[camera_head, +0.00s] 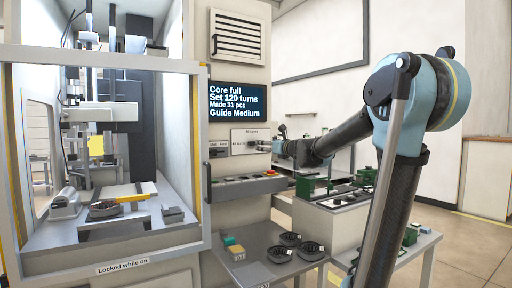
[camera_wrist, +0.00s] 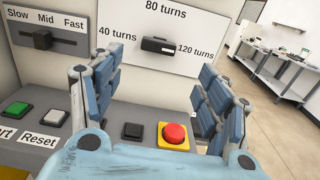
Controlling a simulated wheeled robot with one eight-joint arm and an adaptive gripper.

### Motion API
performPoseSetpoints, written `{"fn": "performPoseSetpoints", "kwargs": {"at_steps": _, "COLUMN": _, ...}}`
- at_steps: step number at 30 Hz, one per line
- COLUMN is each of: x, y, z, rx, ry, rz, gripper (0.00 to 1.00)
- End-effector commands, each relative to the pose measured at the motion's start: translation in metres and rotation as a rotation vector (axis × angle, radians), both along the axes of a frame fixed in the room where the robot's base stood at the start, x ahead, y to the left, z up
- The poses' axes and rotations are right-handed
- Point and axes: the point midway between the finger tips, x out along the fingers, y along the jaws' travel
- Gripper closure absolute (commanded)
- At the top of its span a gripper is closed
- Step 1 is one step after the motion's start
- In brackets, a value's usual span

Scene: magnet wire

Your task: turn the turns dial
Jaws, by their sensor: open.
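The turns dial (camera_wrist: 158,46) is a dark bar-shaped knob on a white plate, with "40 turns" at left, "80 turns" above and "120 turns" at right. Its bar lies about level, tilted slightly down to the right. In the head view its white plate (camera_head: 242,139) shows on the machine front, with the knob hard to make out. My gripper (camera_wrist: 155,78) is open and empty, its blue padded fingers to the left and right of the dial in the picture. The gripper also shows at the panel in the head view (camera_head: 272,147). No contact with the knob is visible.
The screen (camera_head: 237,102) reads "Set 120 turns". A Slow/Mid/Fast slider (camera_wrist: 43,39) is left of the dial. Below are a green button (camera_wrist: 16,110), a Reset button (camera_wrist: 46,117), a black button (camera_wrist: 132,131) and a red button (camera_wrist: 174,134) on a ledge.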

Motion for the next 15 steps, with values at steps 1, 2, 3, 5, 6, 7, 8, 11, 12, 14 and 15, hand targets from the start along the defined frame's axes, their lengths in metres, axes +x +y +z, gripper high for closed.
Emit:
{"fn": "performPoseSetpoints", "kwargs": {"at_steps": 1, "x": 0.006, "y": 0.005, "z": 0.0, "rx": 0.0, "ry": 0.0, "rz": 0.002, "gripper": 0.3}}
{"fn": "performPoseSetpoints", "kwargs": {"at_steps": 2, "x": 0.009, "y": 0.007, "z": 0.0, "rx": 0.0, "ry": 0.0, "rz": 0.003, "gripper": 0.3}}
{"fn": "performPoseSetpoints", "kwargs": {"at_steps": 3, "x": 0.014, "y": 0.01, "z": 0.0, "rx": 0.0, "ry": 0.0, "rz": 0.003, "gripper": 0.3}}
{"fn": "performPoseSetpoints", "kwargs": {"at_steps": 5, "x": 0.02, "y": 0.014, "z": 0.0, "rx": -0.001, "ry": -0.001, "rz": 0.003, "gripper": 0.3}}
{"fn": "performPoseSetpoints", "kwargs": {"at_steps": 6, "x": 0.025, "y": 0.017, "z": 0.0, "rx": -0.001, "ry": -0.001, "rz": 0.002, "gripper": 0.3}}
{"fn": "performPoseSetpoints", "kwargs": {"at_steps": 7, "x": 0.028, "y": 0.02, "z": 0.0, "rx": -0.001, "ry": -0.001, "rz": 0.002, "gripper": 0.3}}
{"fn": "performPoseSetpoints", "kwargs": {"at_steps": 8, "x": 0.031, "y": 0.022, "z": 0.0, "rx": -0.001, "ry": -0.001, "rz": 0.002, "gripper": 0.3}}
{"fn": "performPoseSetpoints", "kwargs": {"at_steps": 11, "x": 0.042, "y": 0.03, "z": 0.0, "rx": -0.001, "ry": -0.001, "rz": 0.003, "gripper": 0.3}}
{"fn": "performPoseSetpoints", "kwargs": {"at_steps": 12, "x": 0.047, "y": 0.033, "z": 0.0, "rx": -0.001, "ry": -0.001, "rz": 0.003, "gripper": 0.3}}
{"fn": "performPoseSetpoints", "kwargs": {"at_steps": 14, "x": 0.054, "y": 0.037, "z": 0.0, "rx": -0.001, "ry": -0.001, "rz": 0.002, "gripper": 0.3}}
{"fn": "performPoseSetpoints", "kwargs": {"at_steps": 15, "x": 0.058, "y": 0.04, "z": 0.0, "rx": -0.001, "ry": -0.001, "rz": 0.002, "gripper": 0.3}}
